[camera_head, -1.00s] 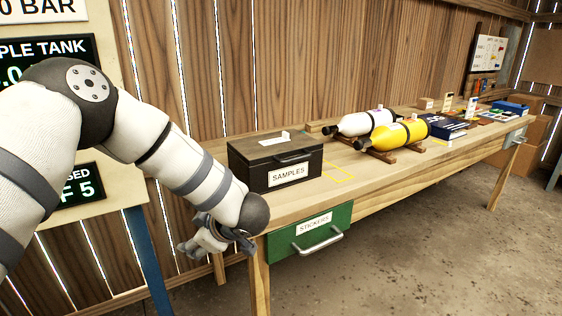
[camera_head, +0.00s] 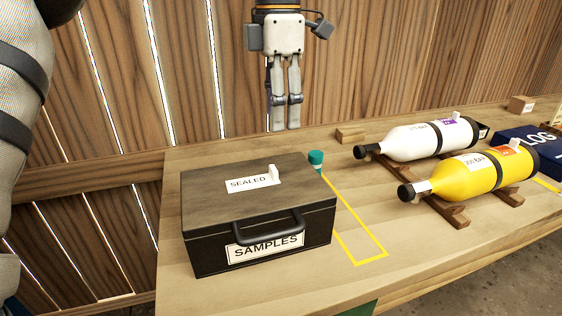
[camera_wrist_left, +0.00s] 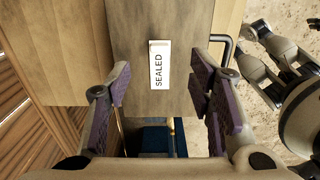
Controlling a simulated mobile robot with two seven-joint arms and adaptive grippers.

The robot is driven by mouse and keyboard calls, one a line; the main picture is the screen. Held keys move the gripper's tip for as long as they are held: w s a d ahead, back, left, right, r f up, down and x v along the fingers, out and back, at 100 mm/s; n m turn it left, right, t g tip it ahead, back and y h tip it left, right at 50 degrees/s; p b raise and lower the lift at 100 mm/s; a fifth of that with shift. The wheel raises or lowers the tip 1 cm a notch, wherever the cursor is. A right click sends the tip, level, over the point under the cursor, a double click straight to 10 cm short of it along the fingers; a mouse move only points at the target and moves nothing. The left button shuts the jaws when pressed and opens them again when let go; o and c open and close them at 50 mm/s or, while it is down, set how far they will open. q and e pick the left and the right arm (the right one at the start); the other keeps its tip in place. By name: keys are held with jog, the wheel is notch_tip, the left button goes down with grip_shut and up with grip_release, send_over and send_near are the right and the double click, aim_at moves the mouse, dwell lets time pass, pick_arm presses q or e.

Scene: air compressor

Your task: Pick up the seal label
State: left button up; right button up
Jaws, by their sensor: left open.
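The seal label (camera_head: 250,184) is a white strip reading "SEALED" with a small upright tab at one end. It lies on the lid of the dark samples box (camera_head: 215,237). In the left wrist view the label (camera_wrist_left: 159,66) shows beyond and between the fingertips. My left gripper (camera_head: 285,128) points down in the head view, above and behind the box. It is open, empty and apart from the label. In the left wrist view its fingers (camera_wrist_left: 160,95) are spread wide. My right gripper (camera_wrist_left: 275,55) shows at the right of that view; its opening is unclear.
The box's handle (camera_head: 268,228) faces the front. White (camera_head: 420,142) and yellow (camera_head: 480,172) cylinders lie on wooden cradles to the right. A plank wall rises behind.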

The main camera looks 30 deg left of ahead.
aim_at(273, 168)
pick_arm(q)
jog(key=f, duration=0.7)
jog(key=s+f, duration=0.1)
jog(key=f, duration=0.2)
jog(key=shift+a+f, duration=0.2)
jog(key=shift+a, duration=0.2)
jog(key=shift+f, duration=0.2)
jog(key=shift+w, duration=0.1)
jog(key=c, duration=0.8)
